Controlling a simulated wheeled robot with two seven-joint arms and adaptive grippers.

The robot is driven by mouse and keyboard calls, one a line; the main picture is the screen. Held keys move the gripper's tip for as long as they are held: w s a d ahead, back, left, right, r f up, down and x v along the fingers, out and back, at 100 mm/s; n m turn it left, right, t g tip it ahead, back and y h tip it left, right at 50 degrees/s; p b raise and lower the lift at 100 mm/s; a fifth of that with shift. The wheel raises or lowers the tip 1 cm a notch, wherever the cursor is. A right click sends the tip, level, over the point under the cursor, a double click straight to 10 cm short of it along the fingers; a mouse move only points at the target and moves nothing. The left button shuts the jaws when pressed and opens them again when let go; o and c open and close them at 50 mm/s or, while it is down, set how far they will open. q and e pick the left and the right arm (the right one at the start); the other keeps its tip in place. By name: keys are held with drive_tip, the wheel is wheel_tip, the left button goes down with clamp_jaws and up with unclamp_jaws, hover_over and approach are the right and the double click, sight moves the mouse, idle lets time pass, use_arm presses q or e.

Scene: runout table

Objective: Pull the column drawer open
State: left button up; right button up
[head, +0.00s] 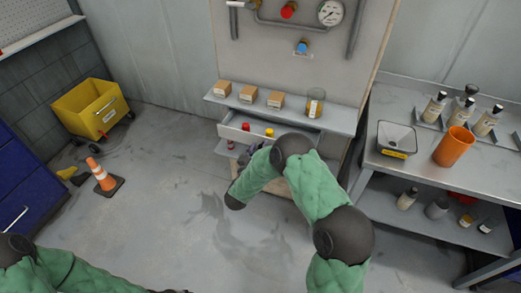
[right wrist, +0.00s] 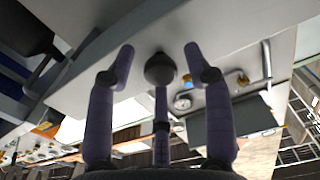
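The pale drawer (head: 233,133) is under the shelf of the back panel. Its inside shows from above, with a red and a yellow item in it, so it stands at least partly out. My right gripper (head: 246,156) is low in front of it, mostly hidden by my forearm. In the right wrist view, my right gripper's (right wrist: 160,60) fingers are spread apart. A dark round knob (right wrist: 160,69) on a pale surface shows between them, with no finger clearly closed on it. My left arm is at the bottom left; only dark bits at the lower edge may be its gripper.
A shelf (head: 335,122) with several small boxes and a jar is above the drawer. A metal bench (head: 445,174) with bottles and an orange cup (head: 453,147) stands on the right. A yellow bin (head: 92,108) and a cone (head: 101,175) are left. The middle floor is clear.

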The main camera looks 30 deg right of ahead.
drive_tip(key=v, duration=1.2)
drive_tip(key=shift+f, duration=0.1)
idle(0.4)
drive_tip(key=s+a+f+n+g+y, duration=0.1)
drive_tip(key=a+f+n+y, duration=0.1)
drive_tip(key=a+f+y, duration=0.5)
drive_tip(key=s+f+n+g+y, duration=0.2)
drive_tip(key=f+y, duration=0.2)
drive_tip(key=f, duration=0.6)
drive_tip(key=s+a+f+n+g+y, duration=0.1)
drive_tip(key=s+a+f+g+y, duration=0.1)
drive_tip(key=s, duration=0.4)
drive_tip(key=s+a+f+n+g+y, duration=0.1)
drive_tip(key=s+a+f+g+y, duration=0.1)
drive_tip(key=s, duration=0.5)
drive_tip(key=s+a+f+n+g+y, duration=0.1)
drive_tip(key=s+a+f+g+y, duration=0.1)
drive_tip(key=s+a+g, duration=0.2)
drive_tip(key=s, duration=0.3)
drive_tip(key=shift+a+y, duration=0.35)
drive_tip(key=shift+y, duration=0.05)
